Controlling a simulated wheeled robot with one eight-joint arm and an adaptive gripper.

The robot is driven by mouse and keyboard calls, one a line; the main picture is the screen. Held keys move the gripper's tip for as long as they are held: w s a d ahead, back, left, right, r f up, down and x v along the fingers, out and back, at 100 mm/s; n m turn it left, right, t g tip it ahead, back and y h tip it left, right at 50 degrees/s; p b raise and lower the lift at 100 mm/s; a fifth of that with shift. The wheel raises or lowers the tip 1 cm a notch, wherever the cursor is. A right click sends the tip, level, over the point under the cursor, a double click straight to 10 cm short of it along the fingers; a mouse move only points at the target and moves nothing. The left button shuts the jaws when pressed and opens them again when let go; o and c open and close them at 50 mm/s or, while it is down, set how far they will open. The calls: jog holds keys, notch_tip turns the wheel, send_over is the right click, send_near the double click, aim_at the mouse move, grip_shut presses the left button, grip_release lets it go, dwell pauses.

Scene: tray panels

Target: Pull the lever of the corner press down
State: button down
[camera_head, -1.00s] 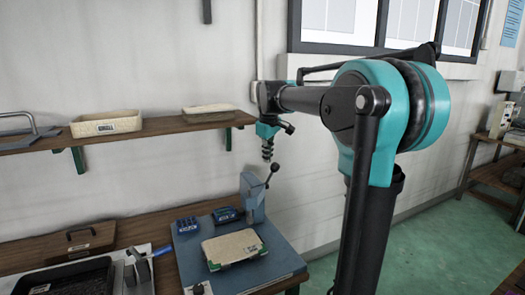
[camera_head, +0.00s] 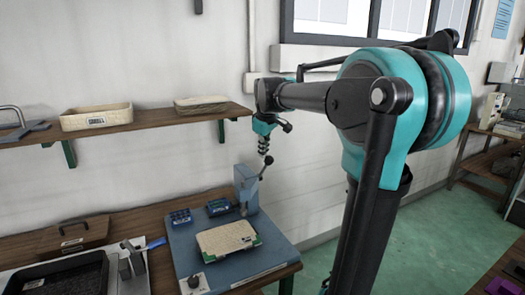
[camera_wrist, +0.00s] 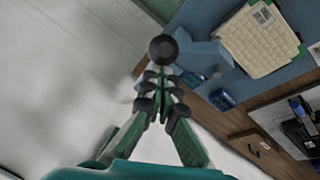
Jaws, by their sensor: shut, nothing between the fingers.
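The corner press (camera_head: 246,186) is a grey-blue upright block at the back right of the blue work board (camera_head: 262,262). Its lever (camera_head: 256,180) slants up and to the right, ending in a black ball knob (camera_head: 268,160). My gripper (camera_head: 263,150) points down just above the knob, its fingers shut and empty. In the wrist view the knob (camera_wrist: 163,47) lies right beyond the tips of my shut gripper (camera_wrist: 161,78). I cannot tell whether the tips touch it. The lever's rod is mostly hidden in the wrist view.
A beige panel (camera_head: 227,238) with green corners lies on the board, with blue blocks (camera_head: 181,217) behind it. A wall shelf (camera_head: 150,123) with trays is at left. A black tray (camera_head: 60,280) and a wooden box (camera_head: 75,238) stand left of the board.

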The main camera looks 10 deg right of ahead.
jog(key=shift+s+d+f+t, duration=0.2)
jog(key=shift+s+f+t, duration=0.15)
jog(key=shift+s, duration=0.25)
jog(key=s+d+f+t+y, duration=0.1)
jog(key=s+f+t, duration=0.2)
jog(key=f, duration=0.5)
jog(key=s+d+f+t+y, duration=0.1)
jog(key=s+f+t, duration=0.2)
jog(key=f, duration=0.5)
jog(key=shift+s+d+t, duration=0.3)
jog(key=shift+s+t, duration=0.05)
jog(key=shift+s, duration=0.45)
jog(key=shift+m, duration=0.3)
dwell(0.8)
